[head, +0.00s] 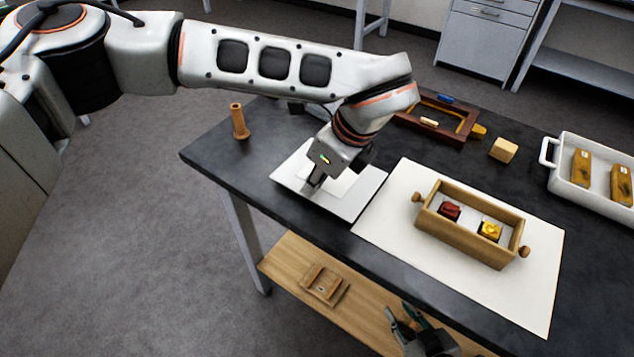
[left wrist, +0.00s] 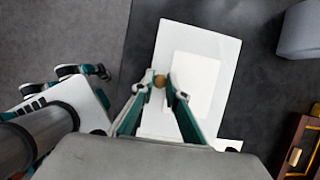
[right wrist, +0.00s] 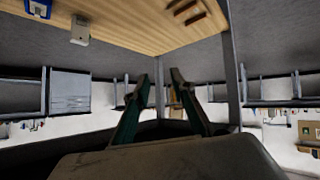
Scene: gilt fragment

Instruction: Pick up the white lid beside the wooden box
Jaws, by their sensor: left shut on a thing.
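In the left wrist view the left gripper (left wrist: 160,80) is shut on a small round wooden knob (left wrist: 160,81), which appears at the lid's left edge. I cannot tell whether the lid is clear of the sheet. The wooden box (head: 460,243) stands open to the right, with a red and a yellow piece inside. The right gripper (right wrist: 160,82) is open and empty, low at the table's front.
A white mat (head: 390,218) lies under the box. A wooden peg (head: 239,121) stands at the table's left corner. Behind are a wooden frame (head: 405,121), a wooden block (head: 503,149) and a white tray (head: 547,152). A wooden shelf (head: 285,262) is below the tabletop.

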